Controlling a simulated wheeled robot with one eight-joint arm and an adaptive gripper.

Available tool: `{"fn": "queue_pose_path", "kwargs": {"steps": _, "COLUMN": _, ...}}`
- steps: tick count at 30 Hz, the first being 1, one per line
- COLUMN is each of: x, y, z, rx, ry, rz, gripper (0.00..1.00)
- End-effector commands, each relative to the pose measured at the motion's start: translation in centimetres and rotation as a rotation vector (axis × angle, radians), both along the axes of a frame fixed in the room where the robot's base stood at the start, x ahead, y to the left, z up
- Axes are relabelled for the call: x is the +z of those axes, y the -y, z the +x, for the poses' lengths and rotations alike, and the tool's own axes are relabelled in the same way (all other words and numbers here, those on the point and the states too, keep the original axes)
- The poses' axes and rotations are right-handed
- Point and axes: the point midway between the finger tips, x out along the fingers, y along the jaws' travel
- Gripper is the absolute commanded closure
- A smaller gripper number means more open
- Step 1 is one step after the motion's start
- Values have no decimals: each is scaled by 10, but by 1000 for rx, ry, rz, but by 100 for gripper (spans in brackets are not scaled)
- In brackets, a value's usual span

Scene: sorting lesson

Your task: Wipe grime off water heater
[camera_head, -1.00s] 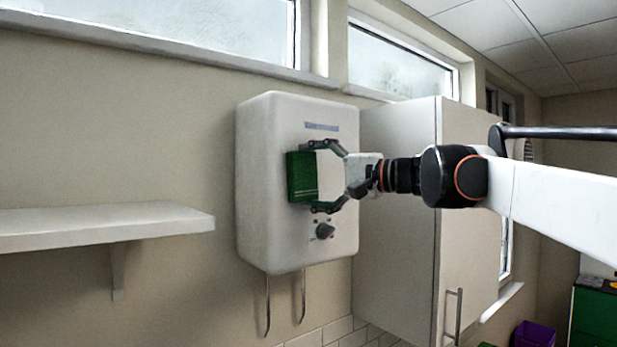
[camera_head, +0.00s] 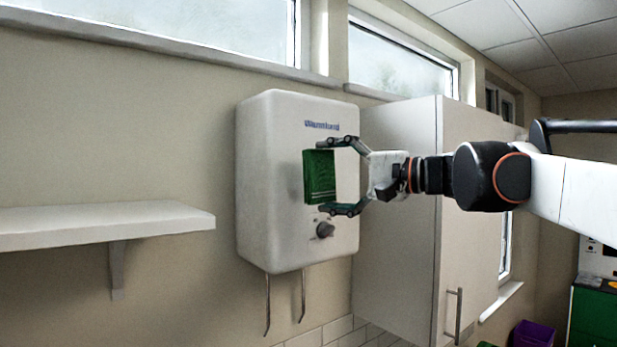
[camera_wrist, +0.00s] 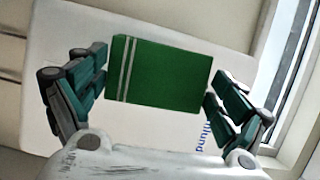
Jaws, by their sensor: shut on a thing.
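The white water heater (camera_head: 270,190) hangs on the wall, with blue lettering (camera_head: 322,125) near its top and a dark knob (camera_head: 325,230) low on its front. My gripper (camera_head: 326,176) is in front of the heater's face, shut on a green block with white stripes (camera_head: 319,180), perhaps a sponge. In the wrist view the green block (camera_wrist: 165,75) sits between the two fingers with the heater (camera_wrist: 75,25) behind it. I cannot tell whether the block touches the heater. I see no clear grime; the area behind the block is hidden.
A white cabinet (camera_head: 400,250) stands close to the right of the heater. A white shelf (camera_head: 100,225) is on the wall at the left. Two pipes (camera_head: 267,305) hang below the heater. Windows (camera_head: 400,65) run above.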

Motion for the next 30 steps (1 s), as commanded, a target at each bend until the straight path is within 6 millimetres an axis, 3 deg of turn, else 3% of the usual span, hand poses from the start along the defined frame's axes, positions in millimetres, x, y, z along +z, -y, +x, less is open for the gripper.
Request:
{"fn": "queue_pose_path", "kwargs": {"steps": 16, "x": 0, "y": 17, "z": -24, "rx": -1, "ry": 0, "rz": 0, "gripper": 28}}
{"fn": "queue_pose_path", "kwargs": {"steps": 30, "x": 0, "y": 17, "z": -25, "rx": 0, "ry": 0, "rz": 0, "gripper": 28}}
